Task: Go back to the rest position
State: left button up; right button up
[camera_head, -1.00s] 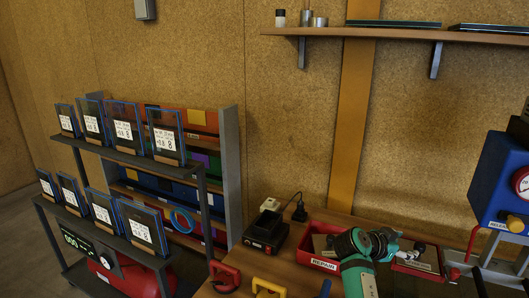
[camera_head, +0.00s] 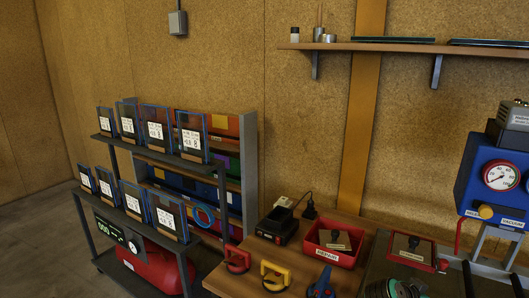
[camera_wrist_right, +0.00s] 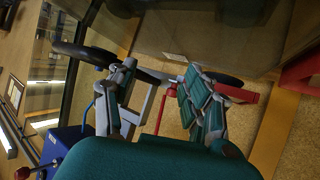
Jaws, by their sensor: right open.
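My right gripper (camera_wrist_right: 160,78) shows in the right wrist view with its two jointed teal-and-grey fingers spread apart. Nothing is visibly clasped between them; a red-knobbed part (camera_wrist_right: 172,92) shows behind the gap. In the head view, only a teal-and-dark piece of my arm (camera_head: 395,289) shows at the bottom edge, over the front of the workbench (camera_head: 232,277). The fingertips are not visible there. My left gripper is not in view.
The bench holds a black charger (camera_head: 277,226), red tray (camera_head: 335,243), red (camera_head: 237,259), yellow (camera_head: 275,275) and blue (camera_head: 320,284) tools. A blue gauge unit (camera_head: 488,185) stands right. A rack (camera_head: 115,160) of glass panels stands left. A shelf (camera_head: 400,46) hangs above.

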jog(key=s+a+f+n+y, duration=0.3)
jog(key=s+a+f+n, duration=0.15)
jog(key=s, duration=0.25)
jog(key=s+a+f+n+y, duration=0.25)
jog(key=s+a+f, duration=0.2)
jog(key=s, duration=0.35)
jog(key=s+a+n+g+y, duration=0.1)
jog(key=s+a+n+y, duration=0.25)
jog(key=s+a, duration=0.35)
jog(key=s+a+n+y, duration=0.2)
jog(key=s+a+n, duration=0.25)
jog(key=s, duration=0.55)
notch_tip(320, 180, down, 25)
jog(key=g, duration=0.1)
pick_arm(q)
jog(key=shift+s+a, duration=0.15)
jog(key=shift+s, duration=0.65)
pick_arm(e)
jog(key=s+d+f+g, duration=0.1)
jog(key=s+d+f, duration=0.1)
jog(key=s+f, duration=1.5)
jog(key=shift+s+d+f+g, duration=0.3)
jog(key=shift+d+f, duration=0.1)
jog(key=shift+f, duration=0.2)
